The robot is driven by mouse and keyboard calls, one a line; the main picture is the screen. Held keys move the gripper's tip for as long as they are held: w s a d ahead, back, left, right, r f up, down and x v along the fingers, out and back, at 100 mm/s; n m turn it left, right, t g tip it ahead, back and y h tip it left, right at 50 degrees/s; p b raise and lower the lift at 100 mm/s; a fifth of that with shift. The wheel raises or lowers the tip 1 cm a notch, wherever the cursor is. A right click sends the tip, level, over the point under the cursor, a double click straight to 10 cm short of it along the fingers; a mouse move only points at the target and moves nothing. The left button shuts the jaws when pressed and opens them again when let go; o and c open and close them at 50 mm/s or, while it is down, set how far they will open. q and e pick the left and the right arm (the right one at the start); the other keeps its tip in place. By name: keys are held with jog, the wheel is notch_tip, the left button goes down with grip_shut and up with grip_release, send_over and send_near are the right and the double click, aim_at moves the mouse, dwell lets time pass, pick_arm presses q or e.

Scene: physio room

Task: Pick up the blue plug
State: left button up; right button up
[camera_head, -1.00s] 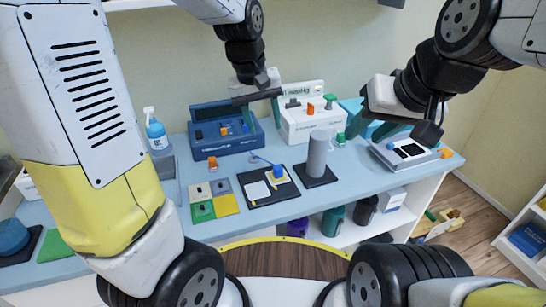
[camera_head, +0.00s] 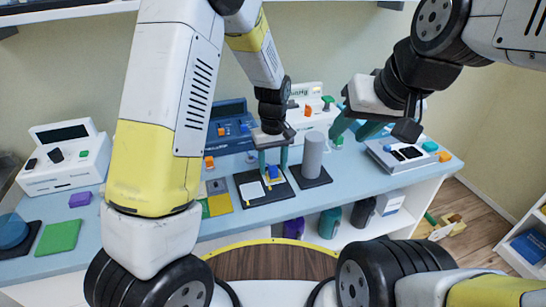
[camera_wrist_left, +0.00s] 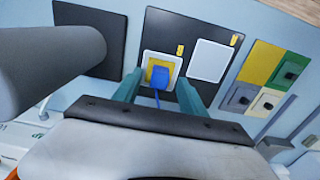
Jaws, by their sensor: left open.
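The blue plug (camera_wrist_left: 160,76) sits on a yellow and white socket plate (camera_wrist_left: 171,58) on a black board (camera_wrist_left: 210,30); a blue cord runs from it. In the head view the plug (camera_head: 272,171) shows between the fingers of my left gripper (camera_head: 273,172). In the left wrist view my left gripper (camera_wrist_left: 160,92) is open, with one teal finger on each side of the plug and gaps between. My right gripper (camera_head: 352,130) is above the table at the right, its teal fingers seen at an angle and seemingly apart.
A grey cylinder (camera_head: 313,155) on a dark base stands close to the right of my left gripper. Coloured switch tiles (camera_head: 219,204) lie to the left. A blue device (camera_head: 231,127) and a white device stand behind. A grey scale-like device (camera_head: 398,156) is at the right.

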pick_arm(q)
jog(key=shift+f, duration=0.8)
grip_shut()
